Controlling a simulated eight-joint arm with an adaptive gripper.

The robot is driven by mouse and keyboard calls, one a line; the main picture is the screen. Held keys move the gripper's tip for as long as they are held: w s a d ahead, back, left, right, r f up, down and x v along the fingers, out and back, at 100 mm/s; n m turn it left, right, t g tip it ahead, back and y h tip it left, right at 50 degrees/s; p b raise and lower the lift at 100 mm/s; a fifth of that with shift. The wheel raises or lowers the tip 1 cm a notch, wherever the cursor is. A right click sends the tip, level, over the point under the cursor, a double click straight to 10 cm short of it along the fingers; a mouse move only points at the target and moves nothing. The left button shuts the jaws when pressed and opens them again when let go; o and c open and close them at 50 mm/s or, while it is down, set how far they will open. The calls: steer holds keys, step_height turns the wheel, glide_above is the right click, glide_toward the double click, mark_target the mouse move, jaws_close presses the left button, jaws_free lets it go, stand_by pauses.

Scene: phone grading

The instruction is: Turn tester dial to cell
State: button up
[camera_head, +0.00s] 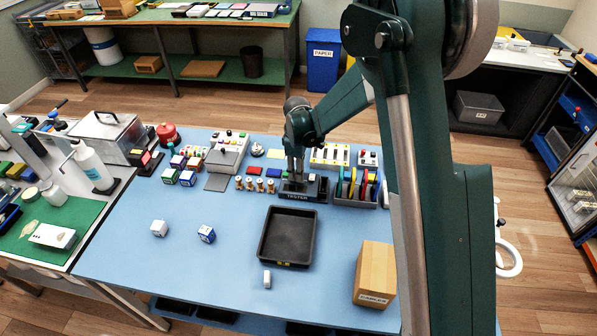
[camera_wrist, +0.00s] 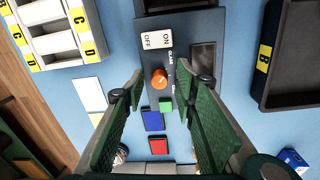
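The tester (camera_head: 296,197) is a dark box near the middle of the blue table, with a TESTER label on its front. In the wrist view its dark panel (camera_wrist: 205,26) carries a white ON/OFF switch (camera_wrist: 157,40), a small dark screen and an orange round dial (camera_wrist: 159,79). Small white lettering runs beside the dial, too small to read fully. My gripper (camera_head: 296,178) points down over the tester. In the wrist view my gripper (camera_wrist: 170,88) is open, its green fingers spread wide on both sides of the dial. No contact with the dial shows.
A black tray (camera_head: 262,236) lies in front of the tester, with a cardboard box (camera_head: 374,272) to the right. Brass pieces (camera_head: 259,186) stand left of the tester, and a rack of coloured items (camera_head: 358,190) stands right.

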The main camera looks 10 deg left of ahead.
steer(key=c, duration=0.9)
